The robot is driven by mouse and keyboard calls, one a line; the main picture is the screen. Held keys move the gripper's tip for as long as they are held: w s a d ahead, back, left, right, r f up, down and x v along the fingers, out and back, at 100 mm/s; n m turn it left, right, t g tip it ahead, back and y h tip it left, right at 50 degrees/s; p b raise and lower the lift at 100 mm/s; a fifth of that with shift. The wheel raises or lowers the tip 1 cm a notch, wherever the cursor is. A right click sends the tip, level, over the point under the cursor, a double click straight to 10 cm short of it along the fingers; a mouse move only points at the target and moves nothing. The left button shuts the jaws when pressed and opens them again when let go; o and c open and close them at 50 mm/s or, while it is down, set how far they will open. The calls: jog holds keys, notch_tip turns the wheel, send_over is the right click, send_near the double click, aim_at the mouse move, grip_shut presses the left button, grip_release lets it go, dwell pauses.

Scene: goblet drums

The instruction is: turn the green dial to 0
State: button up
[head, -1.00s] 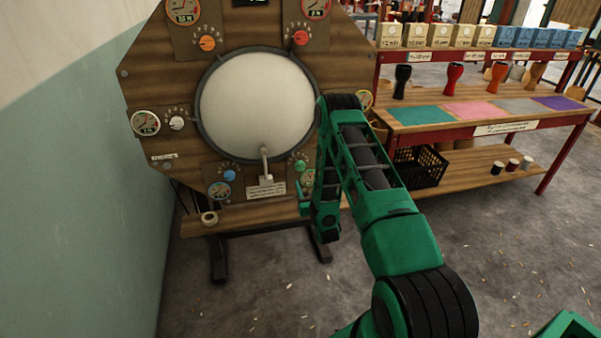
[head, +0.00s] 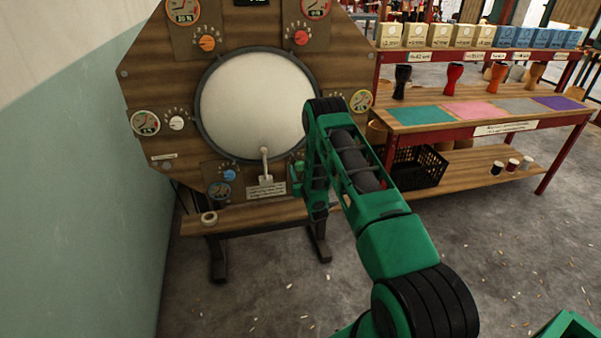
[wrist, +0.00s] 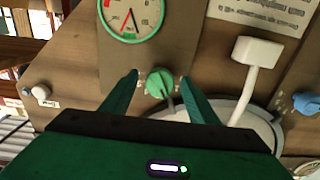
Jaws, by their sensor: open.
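The green dial (wrist: 160,83) is on a brown plate on the wooden drum panel. In the wrist view it shows between the two green fingers of my gripper (wrist: 158,76). The fingers are open, one on each side of the dial, with a gap left on both sides. I cannot tell how far the fingertips reach along it. A round gauge with a green rim (wrist: 131,15) is above the dial in the wrist view; its number is too small to read. In the head view, my gripper (head: 298,172) covers the dial at the lower right of the drumhead.
A white lever (wrist: 257,52) sticks out close beside the dial, and a blue dial (wrist: 306,103) is beyond it. Orange (head: 207,43), red (head: 301,38) and white (head: 177,123) dials are elsewhere on the panel. A work table (head: 480,120) stands at right.

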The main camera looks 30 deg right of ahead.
jog(key=c, duration=1)
jog(key=shift+c, duration=0.2)
jog(key=shift+n, duration=0.3)
jog(key=n, duration=1.1)
jog(key=shift+a+r, duration=0.1)
jog(key=shift+r, duration=0.05)
jog(key=shift+n, duration=0.3)
